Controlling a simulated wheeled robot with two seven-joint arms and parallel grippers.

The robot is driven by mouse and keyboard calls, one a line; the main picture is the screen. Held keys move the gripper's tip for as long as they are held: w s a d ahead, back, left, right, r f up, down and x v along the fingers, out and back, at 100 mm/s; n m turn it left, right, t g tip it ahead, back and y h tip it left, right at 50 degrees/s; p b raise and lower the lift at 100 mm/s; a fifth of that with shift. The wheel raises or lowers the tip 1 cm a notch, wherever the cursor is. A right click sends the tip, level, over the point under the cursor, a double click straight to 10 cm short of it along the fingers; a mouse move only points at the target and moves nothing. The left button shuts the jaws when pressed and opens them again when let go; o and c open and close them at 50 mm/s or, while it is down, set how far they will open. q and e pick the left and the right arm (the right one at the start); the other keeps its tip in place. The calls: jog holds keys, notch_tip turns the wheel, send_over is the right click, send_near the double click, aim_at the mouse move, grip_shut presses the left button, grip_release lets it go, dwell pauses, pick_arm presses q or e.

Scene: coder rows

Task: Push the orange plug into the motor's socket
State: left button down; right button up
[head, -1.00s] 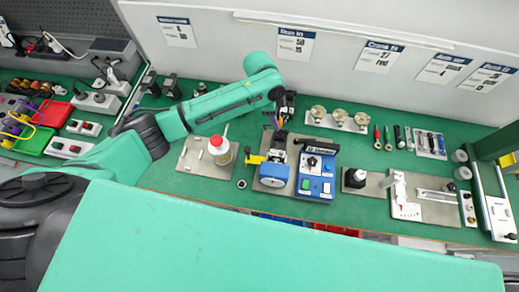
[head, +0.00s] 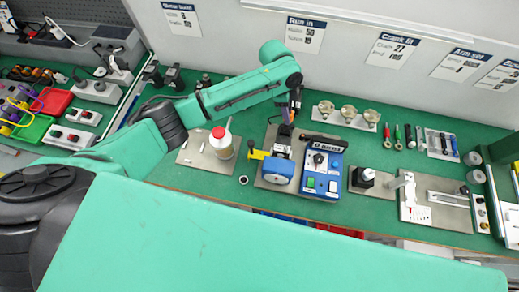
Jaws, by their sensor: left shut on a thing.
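The motor (head: 279,170) is a blue round body with a dark block behind it, on a grey plate near the middle of the bench. My left gripper (head: 290,117) points down at the back of this dark block. It is shut on a small orange thing, which appears to be the orange plug (head: 293,115); the fingers mostly hide it. The socket is too small and covered to make out. I cannot tell whether the plug touches it. My right gripper is not in the head view.
A blue control box (head: 322,172) stands right of the motor, and a yellow handle (head: 256,154) sticks out left. A white bottle with a red cap (head: 221,142) stands further left. Three cups (head: 348,113) sit on a strip behind right. The white wall is close behind.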

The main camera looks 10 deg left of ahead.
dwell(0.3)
pick_arm(q)
jog(key=shift+s+f+b, duration=0.15)
jog(key=shift+f+b, duration=0.55)
jog(key=shift+f, duration=0.5)
jog(key=shift+f, duration=0.1)
jog(key=shift+f, duration=0.45)
jog(key=shift+f, duration=0.15)
jog(key=shift+f, duration=0.3)
dwell(0.5)
jog(key=shift+f, duration=0.25)
